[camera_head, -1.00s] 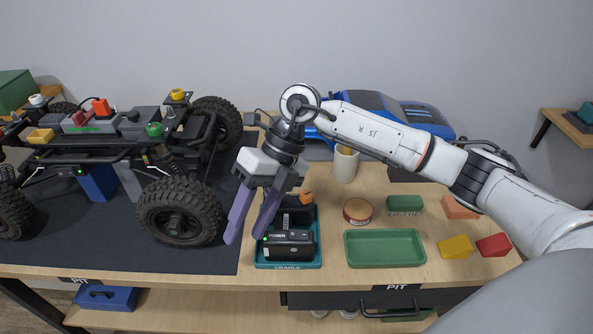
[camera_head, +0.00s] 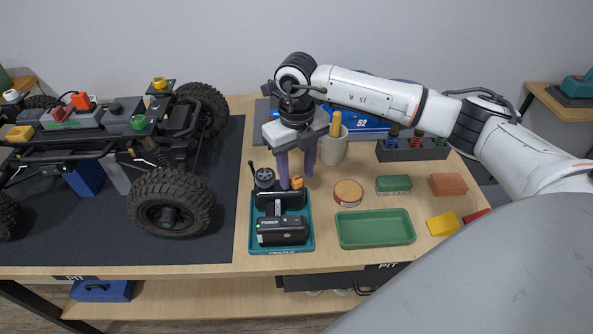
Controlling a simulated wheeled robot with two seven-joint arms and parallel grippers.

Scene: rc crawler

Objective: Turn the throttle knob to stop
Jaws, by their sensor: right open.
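A black controller (camera_head: 281,200) with a dark round wheel (camera_head: 264,178) stands in a teal cradle (camera_head: 308,243). A small orange knob (camera_head: 297,182) shows on its right side; it looks like the throttle knob, but its markings are too small to read. My right gripper (camera_head: 297,181) is open and points down, with its two purple fingers on either side of the orange knob in this view. I cannot tell whether the fingers touch it. My left gripper is not in view.
A green tray (camera_head: 375,244), a round tin (camera_head: 348,193) and a green brush (camera_head: 393,184) lie to the right. A cup (camera_head: 334,150) stands behind. The crawler's wheel (camera_head: 170,202) is at left on a dark mat (camera_head: 105,245).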

